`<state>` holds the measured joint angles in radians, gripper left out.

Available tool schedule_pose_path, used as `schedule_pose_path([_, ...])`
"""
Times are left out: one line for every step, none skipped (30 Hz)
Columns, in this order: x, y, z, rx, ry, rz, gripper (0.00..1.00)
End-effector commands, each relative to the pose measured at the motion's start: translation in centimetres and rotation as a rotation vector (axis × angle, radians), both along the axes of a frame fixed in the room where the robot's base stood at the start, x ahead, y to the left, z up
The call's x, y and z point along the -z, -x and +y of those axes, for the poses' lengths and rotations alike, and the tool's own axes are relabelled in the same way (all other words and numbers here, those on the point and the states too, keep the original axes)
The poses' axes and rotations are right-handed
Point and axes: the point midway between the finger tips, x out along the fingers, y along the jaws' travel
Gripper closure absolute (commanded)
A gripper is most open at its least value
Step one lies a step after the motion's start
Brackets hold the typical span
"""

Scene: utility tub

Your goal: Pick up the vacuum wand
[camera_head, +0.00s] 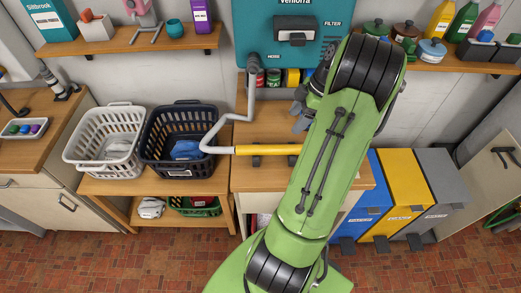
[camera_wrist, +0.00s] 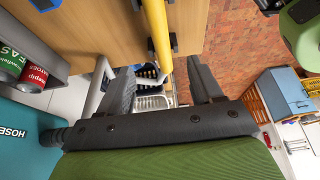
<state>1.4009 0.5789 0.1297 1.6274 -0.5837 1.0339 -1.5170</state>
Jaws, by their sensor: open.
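The vacuum wand has a yellow tube (camera_head: 268,150) lying level above the wooden bench in dark brackets, with a bent grey pipe at its left end. My arm hides its right end in the head view. In the wrist view the yellow tube (camera_wrist: 157,35) runs down from the top edge towards the gap between my fingers. My gripper (camera_wrist: 163,80) is open and empty, its two dark fingers spread on either side of the line of the tube. In the head view my gripper (camera_head: 300,112) is partly hidden by my arm, behind the wand and near the wall unit.
A teal wall unit (camera_head: 283,40) stands behind the bench, with cans (camera_head: 292,77) beneath it. A white basket (camera_head: 108,135) and a dark basket (camera_head: 168,165) stand left of the bench. Blue, yellow (camera_head: 397,190) and grey bins stand right. Shelves with bottles hang above.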

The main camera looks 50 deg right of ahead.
Motion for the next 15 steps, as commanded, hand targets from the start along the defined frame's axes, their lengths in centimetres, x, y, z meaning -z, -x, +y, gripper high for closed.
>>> schedule_pose_path([1.4,-0.4,0.5,-0.003,-0.005,0.002,0.35])
schedule_pose_path([2.1,-0.6,0.7,-0.003,-0.006,0.004,0.35])
schedule_pose_path([3.1,-1.0,1.0,-0.004,-0.007,0.002,0.35])
schedule_pose_path([3.8,-1.1,1.2,-0.002,-0.007,0.004,0.35])
schedule_pose_path([4.5,-1.3,1.4,-0.003,-0.006,0.004,0.35])
schedule_pose_path([5.4,-1.7,1.6,-0.003,-0.006,0.003,0.35])
schedule_pose_path([6.1,-1.9,1.8,-0.002,-0.006,0.003,0.35])
schedule_pose_path([6.7,-2.0,2.0,-0.002,-0.006,0.004,0.35])
schedule_pose_path([7.4,-2.3,2.2,-0.001,-0.005,0.003,0.35])
schedule_pose_path([7.9,-2.4,2.3,0.000,-0.004,0.004,0.35])
schedule_pose_path([8.3,-2.6,2.4,0.000,-0.004,0.004,0.35])
schedule_pose_path([8.6,-2.7,2.5,-0.001,-0.003,0.003,0.35])
schedule_pose_path([8.8,-2.8,2.5,0.000,-0.002,0.003,0.35])
schedule_pose_path([9.1,-2.8,2.6,0.000,-0.002,0.003,0.35])
schedule_pose_path([9.6,-3.0,2.7,-0.001,-0.004,0.003,0.35])
